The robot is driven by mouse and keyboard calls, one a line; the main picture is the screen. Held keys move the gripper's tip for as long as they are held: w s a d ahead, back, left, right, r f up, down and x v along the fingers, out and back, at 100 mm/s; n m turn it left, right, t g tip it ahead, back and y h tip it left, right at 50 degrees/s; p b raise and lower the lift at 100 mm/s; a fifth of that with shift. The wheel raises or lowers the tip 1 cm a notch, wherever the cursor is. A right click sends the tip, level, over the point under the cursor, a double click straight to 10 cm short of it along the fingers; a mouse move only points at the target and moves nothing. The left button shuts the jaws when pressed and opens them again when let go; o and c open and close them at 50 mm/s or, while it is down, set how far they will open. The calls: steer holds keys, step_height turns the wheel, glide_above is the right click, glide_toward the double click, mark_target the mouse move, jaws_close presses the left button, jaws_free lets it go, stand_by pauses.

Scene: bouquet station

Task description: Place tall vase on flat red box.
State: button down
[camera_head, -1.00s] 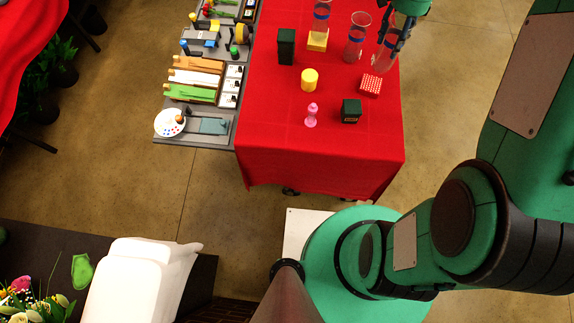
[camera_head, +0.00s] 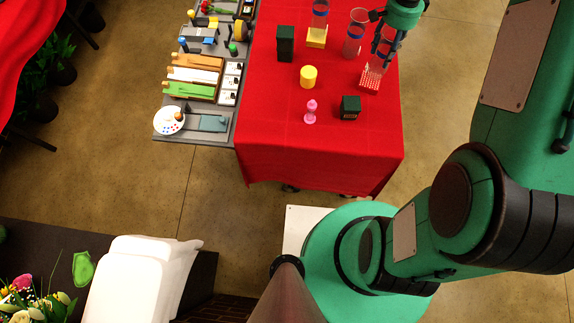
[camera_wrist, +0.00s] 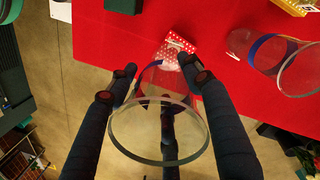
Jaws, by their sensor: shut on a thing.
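My gripper (camera_head: 384,46) is shut on a clear glass vase (camera_head: 375,67), which looks close to upright. In the wrist view the vase's round rim (camera_wrist: 158,160) faces the camera, and my gripper's dark fingers (camera_wrist: 158,75) are on both sides of it. The flat red box with white dots (camera_head: 369,86) lies on the red tablecloth directly below the vase. The box also shows beyond the vase in the wrist view (camera_wrist: 178,50). The vase's base overlaps the box in the head view; I cannot tell whether they touch.
A clear vase with a blue band (camera_head: 353,38) stands close to the left of my gripper. Another vase (camera_head: 320,14) stands on a yellow box (camera_head: 317,38). A yellow cylinder (camera_head: 308,77), pink figure (camera_head: 310,112) and dark green boxes (camera_head: 350,108) (camera_head: 285,43) are on the table.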

mark_target(382, 58)
stand_by(0.3)
steer(key=shift+w+f, duration=0.1)
steer(key=shift+f, duration=2.35)
steer(key=c, duration=0.8)
jaws_free()
steer(key=shift+r, duration=0.75)
step_height(382, 58, up, 12)
steer(key=w, duration=0.1)
steer(key=shift+f, duration=0.2)
